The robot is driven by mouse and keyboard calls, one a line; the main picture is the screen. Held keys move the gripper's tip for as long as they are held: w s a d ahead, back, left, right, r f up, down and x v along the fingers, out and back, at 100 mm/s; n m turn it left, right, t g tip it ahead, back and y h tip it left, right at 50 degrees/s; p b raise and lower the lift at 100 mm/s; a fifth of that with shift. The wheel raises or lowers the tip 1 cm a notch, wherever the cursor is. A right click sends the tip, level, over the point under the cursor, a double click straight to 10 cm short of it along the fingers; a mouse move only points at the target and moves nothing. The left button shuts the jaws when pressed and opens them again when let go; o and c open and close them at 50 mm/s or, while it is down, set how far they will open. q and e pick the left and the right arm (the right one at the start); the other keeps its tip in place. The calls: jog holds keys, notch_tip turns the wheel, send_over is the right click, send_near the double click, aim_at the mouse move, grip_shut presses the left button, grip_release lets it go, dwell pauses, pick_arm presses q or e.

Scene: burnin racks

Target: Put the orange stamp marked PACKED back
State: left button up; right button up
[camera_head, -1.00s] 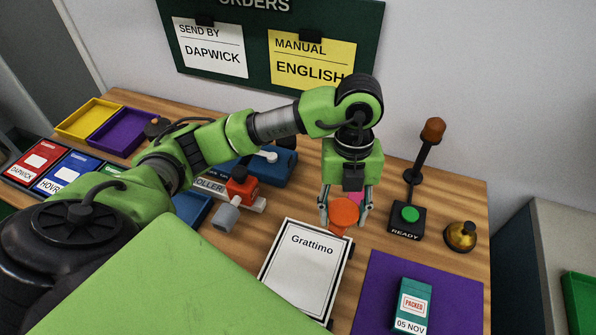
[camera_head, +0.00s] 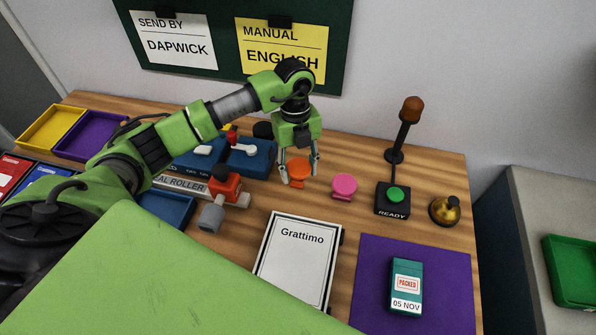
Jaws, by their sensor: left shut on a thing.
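My left gripper (camera_head: 299,172) reaches over the back middle of the table and points down. It is shut on the orange stamp (camera_head: 299,170), whose round orange top shows between the fingers. I cannot tell whether the stamp touches the table, and no marking on it can be read. A pink round stamp (camera_head: 344,185) stands just to the right of the gripper. A teal box (camera_head: 406,275) with a red PACKED mark and a 05 NOV label lies on the purple mat (camera_head: 445,262). My right gripper is not in view.
A white card marked Grattimo (camera_head: 300,262) lies in front of the gripper. The seal roller (camera_head: 226,184) and blue stamp pads (camera_head: 252,160) are to its left. A READY button post (camera_head: 393,198) and brass bell (camera_head: 445,210) stand to the right. Colored trays (camera_head: 54,128) line the left.

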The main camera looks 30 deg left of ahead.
aim_at(298, 175)
pick_arm(q)
jog(key=shift+w+a+f, duration=0.3)
jog(key=shift+w+f, duration=0.2)
jog(key=shift+f, duration=0.2)
notch_tip(298, 175, down, 3)
jog(key=shift+w+f+p, duration=0.1)
jog(key=shift+p, duration=0.25)
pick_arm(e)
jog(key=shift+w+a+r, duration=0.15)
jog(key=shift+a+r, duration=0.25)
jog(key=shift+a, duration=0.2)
pick_arm(q)
jog(key=shift+f, duration=0.15)
jog(key=o, duration=0.9)
jog(key=shift+c, duration=0.2)
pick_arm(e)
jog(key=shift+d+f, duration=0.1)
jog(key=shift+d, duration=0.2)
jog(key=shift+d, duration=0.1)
